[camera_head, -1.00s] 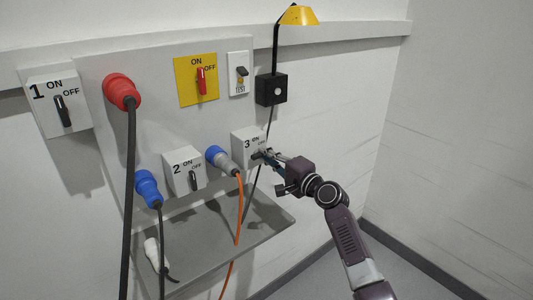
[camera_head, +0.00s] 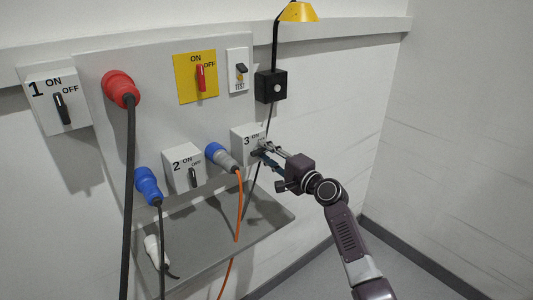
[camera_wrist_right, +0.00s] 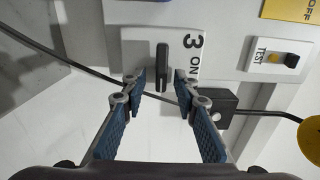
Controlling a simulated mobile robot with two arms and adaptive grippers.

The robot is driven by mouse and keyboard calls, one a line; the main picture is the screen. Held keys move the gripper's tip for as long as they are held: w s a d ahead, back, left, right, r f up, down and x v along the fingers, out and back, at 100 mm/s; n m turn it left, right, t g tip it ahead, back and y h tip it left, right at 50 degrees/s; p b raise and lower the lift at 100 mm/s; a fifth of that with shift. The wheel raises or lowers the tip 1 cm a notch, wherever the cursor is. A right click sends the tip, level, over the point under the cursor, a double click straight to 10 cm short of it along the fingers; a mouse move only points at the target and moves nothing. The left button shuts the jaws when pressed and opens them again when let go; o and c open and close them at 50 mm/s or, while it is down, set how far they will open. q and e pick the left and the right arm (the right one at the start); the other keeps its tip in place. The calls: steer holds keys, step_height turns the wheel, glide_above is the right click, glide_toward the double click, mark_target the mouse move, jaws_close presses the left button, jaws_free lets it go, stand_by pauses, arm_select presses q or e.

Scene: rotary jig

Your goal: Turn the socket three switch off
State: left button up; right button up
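Socket three's switch box (camera_head: 243,134) is a white box marked 3 and ON at the right of the panel. It also shows in the right wrist view (camera_wrist_right: 184,22). Its black lever (camera_wrist_right: 162,67) stands upright in that view, alongside the rotated "3 ON". The lever's tip lies just ahead of and between my right fingertips, with gaps on both sides. My right gripper (camera_wrist_right: 160,90) is open and empty; in the head view it (camera_head: 263,149) is at the box's right side, covering the lever and part of OFF. My left gripper is not in view.
Switch box 1 (camera_head: 45,95), switch box 2 (camera_head: 177,161) and a red switch on a yellow plate (camera_head: 188,92) are nearby. A blue-and-grey plug (camera_head: 220,157) with an orange cable sits just left of box 3. A black lamp box (camera_head: 271,98) is above it. A grey shelf (camera_head: 270,219) lies below.

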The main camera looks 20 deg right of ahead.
steer(key=shift+s, duration=0.15)
steer(key=v, duration=1.1)
steer(key=shift+s+d, duration=0.15)
steer(key=shift+s, duration=0.25)
